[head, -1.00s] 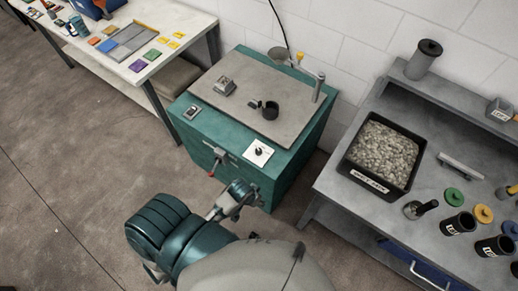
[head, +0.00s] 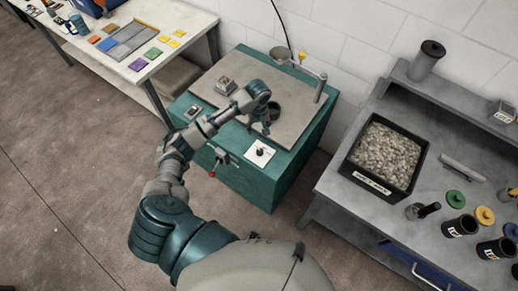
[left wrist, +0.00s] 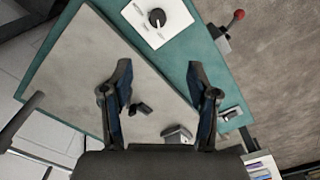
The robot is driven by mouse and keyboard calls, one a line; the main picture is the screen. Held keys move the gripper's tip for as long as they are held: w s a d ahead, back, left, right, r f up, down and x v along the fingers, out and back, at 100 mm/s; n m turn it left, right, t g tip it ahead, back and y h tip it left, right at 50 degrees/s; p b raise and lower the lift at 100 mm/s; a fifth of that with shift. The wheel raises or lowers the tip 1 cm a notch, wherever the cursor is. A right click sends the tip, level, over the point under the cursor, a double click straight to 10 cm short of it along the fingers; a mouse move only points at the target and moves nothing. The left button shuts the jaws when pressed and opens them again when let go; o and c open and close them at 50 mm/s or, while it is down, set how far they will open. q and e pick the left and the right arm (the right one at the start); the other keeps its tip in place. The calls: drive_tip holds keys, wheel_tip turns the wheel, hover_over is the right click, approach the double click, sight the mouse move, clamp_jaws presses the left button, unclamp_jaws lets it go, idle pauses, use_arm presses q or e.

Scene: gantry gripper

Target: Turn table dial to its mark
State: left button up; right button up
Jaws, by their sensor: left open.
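The dial (head: 262,152) is a black round knob on a white square plate, set on the front edge of the teal cabinet (head: 240,185). In the left wrist view the dial (left wrist: 157,18) is at the top middle, beyond my fingertips; its mark is too small to make out. My left gripper (head: 262,127) points down over the cabinet top, just behind the dial. In the left wrist view my left gripper (left wrist: 159,67) is open with nothing between its fingers. It is apart from the dial. My right gripper is not in view.
A red-tipped lever (head: 212,173) sticks out of the cabinet front. A switch (head: 193,112) is at the left. A gravel bin (head: 385,155) stands on the right bench.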

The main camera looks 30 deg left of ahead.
use_arm(q)
hover_over(260, 150)
wheel_tip(260, 150, down, 5)
wheel_tip(260, 150, down, 11)
drive_tip(key=shift+s+f+b, duration=0.1)
drive_tip(key=shift+f+b, duration=0.05)
drive_tip(key=shift+b, duration=0.75)
drive_tip(key=shift+a+f, duration=0.25)
drive_tip(key=shift+f, duration=0.2)
drive_tip(key=shift+d, duration=0.1)
drive_tip(key=shift+d+r, duration=0.1)
drive_tip(key=shift+c, duration=0.5)
drive_tip(key=shift+d, duration=0.1)
drive_tip(key=c, duration=0.8)
clamp_jaws()
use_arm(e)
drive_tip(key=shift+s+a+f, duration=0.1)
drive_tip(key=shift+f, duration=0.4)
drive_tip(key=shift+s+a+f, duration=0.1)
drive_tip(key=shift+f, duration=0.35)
